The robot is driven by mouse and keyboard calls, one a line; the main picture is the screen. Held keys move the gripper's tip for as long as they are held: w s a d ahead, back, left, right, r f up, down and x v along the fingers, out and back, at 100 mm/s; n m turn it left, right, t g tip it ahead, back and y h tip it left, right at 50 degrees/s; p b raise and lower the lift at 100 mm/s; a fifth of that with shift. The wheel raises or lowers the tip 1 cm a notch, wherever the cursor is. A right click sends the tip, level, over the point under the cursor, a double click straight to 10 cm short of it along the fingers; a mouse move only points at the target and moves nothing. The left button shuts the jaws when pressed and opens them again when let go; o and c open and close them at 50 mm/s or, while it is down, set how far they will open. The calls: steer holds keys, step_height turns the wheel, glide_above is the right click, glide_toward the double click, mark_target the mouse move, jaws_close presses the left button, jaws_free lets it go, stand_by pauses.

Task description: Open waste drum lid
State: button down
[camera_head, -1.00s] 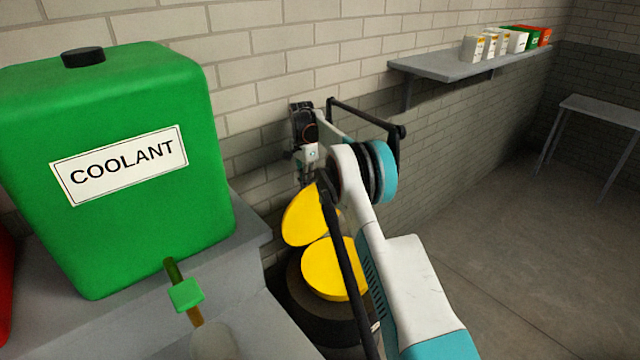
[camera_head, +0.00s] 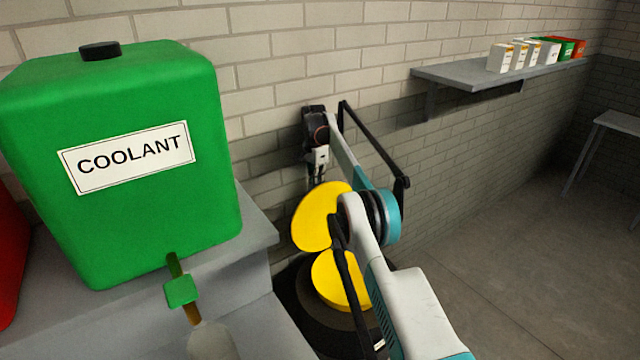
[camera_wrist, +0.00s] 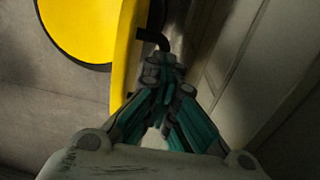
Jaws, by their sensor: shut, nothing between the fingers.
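The waste drum (camera_head: 300,310) is dark with a yellow round top face (camera_head: 340,280). It stands low behind my arm. Its yellow lid (camera_head: 322,217) is tilted up, standing steeply at the drum's back against the wall side. In the wrist view the lid shows nearly edge-on (camera_wrist: 124,50), with a black hooked handle (camera_wrist: 150,38) at its edge. The yellow drum top (camera_wrist: 80,25) shows at the upper left there. My gripper (camera_wrist: 162,62) is shut and empty, its tips close to the handle and beside the lid; contact is unclear. In the head view my gripper (camera_head: 316,180) is just above the lid.
A green coolant tank (camera_head: 120,170) stands on a grey ledge (camera_head: 255,225) to the left, with a tap hanging at its front. A brick wall is close behind the lid. A wall shelf (camera_head: 480,75) with several small boxes is at upper right.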

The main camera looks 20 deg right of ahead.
steer(key=c, duration=2.4)
jaws_free()
steer(key=shift+a+f, duration=0.2)
steer(key=shift+f, duration=0.35)
steer(key=shift+a+f, duration=0.15)
steer(key=shift+f, duration=0.4)
steer(key=c, duration=1.9)
jaws_free()
steer(key=shift+o, duration=2.2)
steer(key=shift+w+f, duration=0.1)
steer(key=shift+w, duration=0.1)
steer(key=shift+o, duration=1.4)
steer(key=shift+w+d, duration=0.1)
steer(key=shift+c, duration=0.2)
